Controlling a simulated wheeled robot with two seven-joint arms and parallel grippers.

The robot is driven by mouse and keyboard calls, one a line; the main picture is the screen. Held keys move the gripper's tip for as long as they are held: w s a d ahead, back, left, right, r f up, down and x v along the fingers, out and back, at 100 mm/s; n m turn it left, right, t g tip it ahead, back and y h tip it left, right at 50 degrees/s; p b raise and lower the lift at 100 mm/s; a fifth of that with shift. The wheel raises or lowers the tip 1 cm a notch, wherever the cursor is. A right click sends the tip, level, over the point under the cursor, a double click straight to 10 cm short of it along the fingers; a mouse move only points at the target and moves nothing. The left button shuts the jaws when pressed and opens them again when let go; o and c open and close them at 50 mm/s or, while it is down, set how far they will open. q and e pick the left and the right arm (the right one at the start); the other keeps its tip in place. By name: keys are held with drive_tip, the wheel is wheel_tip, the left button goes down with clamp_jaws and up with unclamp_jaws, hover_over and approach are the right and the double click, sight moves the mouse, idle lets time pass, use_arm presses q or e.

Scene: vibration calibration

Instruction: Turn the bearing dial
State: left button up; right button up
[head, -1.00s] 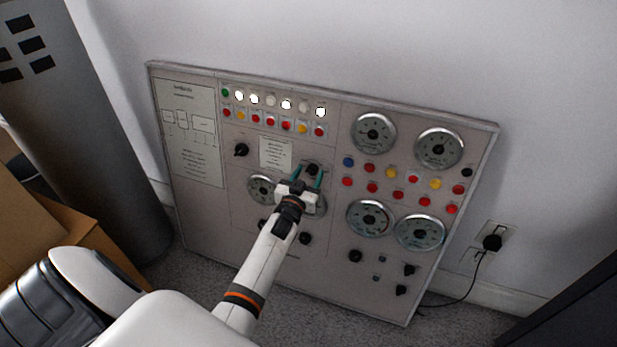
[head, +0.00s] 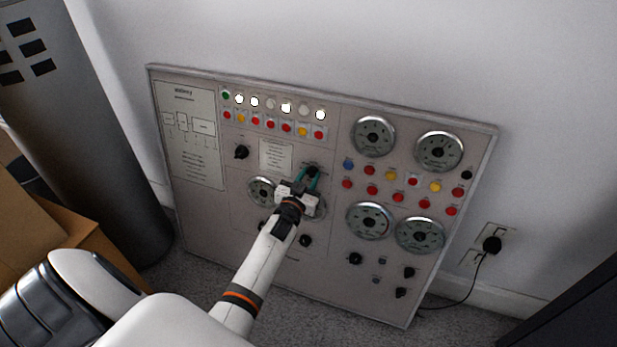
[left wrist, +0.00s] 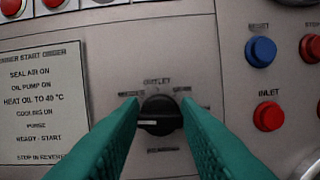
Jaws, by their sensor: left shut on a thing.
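The black dial knob (left wrist: 160,116) sits on the grey panel face in the left wrist view, with small printed labels around it and "BEARING" seemingly below. A white pointer line on it points left. In the head view the knob (head: 313,171) is at the panel's upper middle. My left gripper (head: 310,175) reaches it from below. Its green fingers stand on either side of the knob and are shut on it. The right gripper is not in view.
The panel (head: 210,225) leans on the wall, with lit lamps, coloured buttons, round gauges (head: 373,135) and other black knobs (head: 241,152) close around. A grey cylinder (head: 90,110) and cardboard boxes (head: 80,240) stand left. A plug with cable (head: 491,244) is at right.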

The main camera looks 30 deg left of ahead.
use_arm(q)
drive_tip(key=m+h+p, duration=0.1)
drive_tip(key=m, duration=0.2)
drive_tip(key=shift+m, duration=0.3)
drive_tip(key=shift+m+h+p, duration=0.55)
drive_tip(key=shift+m+h, duration=0.15)
drive_tip(key=shift+m, duration=2)
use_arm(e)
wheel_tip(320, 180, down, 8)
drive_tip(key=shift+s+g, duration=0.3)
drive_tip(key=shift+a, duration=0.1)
use_arm(q)
drive_tip(key=o, duration=1)
drive_tip(key=shift+c, duration=0.2)
drive_tip(key=shift+s, duration=0.1)
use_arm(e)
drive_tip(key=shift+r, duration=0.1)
use_arm(q)
drive_tip(key=shift+s+d, duration=0.1)
drive_tip(key=shift+s, duration=0.2)
drive_tip(key=s+d+p, duration=0.1)
drive_tip(key=s+p, duration=0.1)
drive_tip(key=s, duration=0.9)
drive_tip(key=shift+r, duration=0.35)
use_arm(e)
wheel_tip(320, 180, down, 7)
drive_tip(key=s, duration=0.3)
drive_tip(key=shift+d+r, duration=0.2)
